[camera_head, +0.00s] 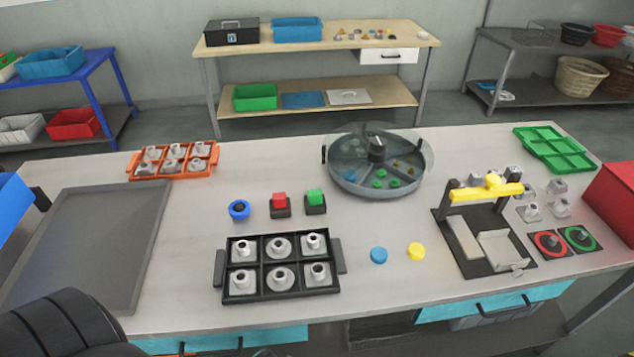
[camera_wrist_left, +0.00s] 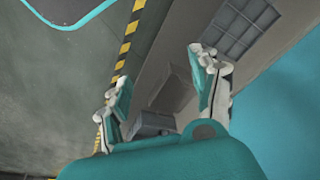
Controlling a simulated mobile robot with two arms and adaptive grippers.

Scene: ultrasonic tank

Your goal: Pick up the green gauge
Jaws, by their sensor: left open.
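A green block on a black base (camera_head: 315,202) stands beside a red block on a similar base, behind the black tray. A round green-ringed disc on a black square (camera_head: 580,238) lies at the right of the table. Small green rings (camera_head: 379,183) lie in the round divided tank. I cannot tell which of these is the green gauge. My left gripper (camera_wrist_left: 162,88) is open and empty in the left wrist view, over the floor and away from the tabletop items. It does not show in the head view, and neither does my right gripper.
A black tray (camera_head: 336,240) with several metal parts sits front centre. An orange tray (camera_head: 218,152), the round tank (camera_head: 346,186), a black fixture with a yellow bar (camera_head: 480,194) and a red box (camera_head: 612,200) take up the table. A grey mat (camera_head: 95,240) is bare at left.

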